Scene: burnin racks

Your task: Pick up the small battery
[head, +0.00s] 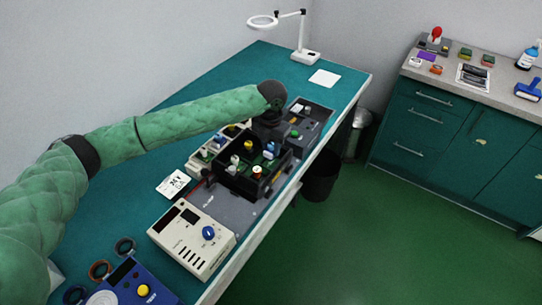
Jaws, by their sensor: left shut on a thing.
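My left gripper (270,138), black at the end of my green padded arm, points down at the back edge of an open black tray (228,183) on the teal bench. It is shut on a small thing. The fingers and gripper body hide most of what they hold, so I cannot tell if it is the small battery. Several small parts stand in the tray, including a blue and white one (271,151) just below the gripper and a dark one with a pale top (257,170). I cannot single out the battery among them. My right gripper is not in view.
A beige meter box (192,241) with a blue knob stands in front of the tray, and a grey unit (312,115) behind it. A blue device (130,287) is at the near left. A magnifier lamp (305,52) stands at the back. The bench's left side is mostly clear.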

